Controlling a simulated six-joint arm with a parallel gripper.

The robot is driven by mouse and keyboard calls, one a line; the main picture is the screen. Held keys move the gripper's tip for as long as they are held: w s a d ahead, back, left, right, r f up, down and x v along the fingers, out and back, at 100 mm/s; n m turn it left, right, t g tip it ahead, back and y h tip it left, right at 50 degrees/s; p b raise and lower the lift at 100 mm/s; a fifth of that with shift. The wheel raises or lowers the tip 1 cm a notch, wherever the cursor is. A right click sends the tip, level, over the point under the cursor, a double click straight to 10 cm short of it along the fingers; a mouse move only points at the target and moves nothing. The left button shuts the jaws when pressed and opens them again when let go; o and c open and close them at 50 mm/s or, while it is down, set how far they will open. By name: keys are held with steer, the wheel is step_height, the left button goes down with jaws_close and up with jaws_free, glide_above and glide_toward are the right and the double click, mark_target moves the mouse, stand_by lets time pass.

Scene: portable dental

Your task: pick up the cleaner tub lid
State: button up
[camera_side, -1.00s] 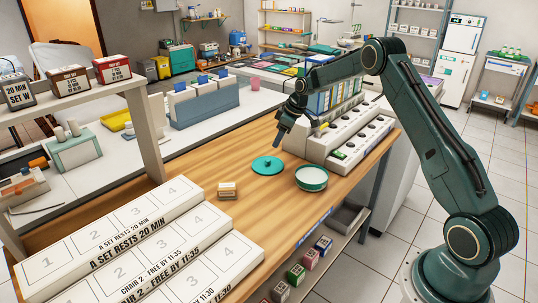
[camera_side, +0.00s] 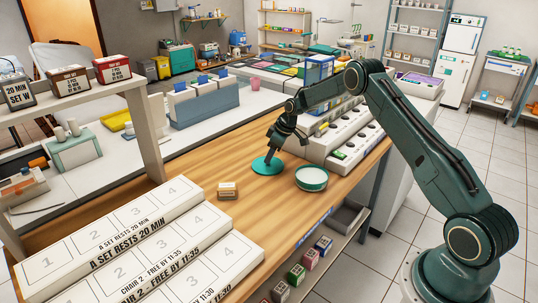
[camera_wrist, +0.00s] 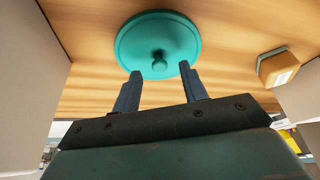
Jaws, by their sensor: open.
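The cleaner tub lid is a teal disc (camera_side: 265,168) with a small knob, lying flat on the wooden bench. In the wrist view the lid (camera_wrist: 140,42) is at the top, its knob between the lines of the two fingers. My gripper (camera_side: 270,158) is right over the lid in the side view and hides part of it, including the knob. In the wrist view my gripper (camera_wrist: 157,76) is open, with one finger on each side of the knob and nothing held. Whether the fingertips touch the lid I cannot tell.
A round green-and-white tub (camera_side: 311,178) stands to the right of the lid. A small tan block (camera_side: 228,190) lies to the left; a block also shows in the wrist view (camera_wrist: 278,67). A white slotted rack (camera_side: 345,140) stands behind. White numbered trays (camera_side: 140,240) fill the front left.

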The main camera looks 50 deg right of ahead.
steer(key=shift+x, duration=1.05)
jaws_close()
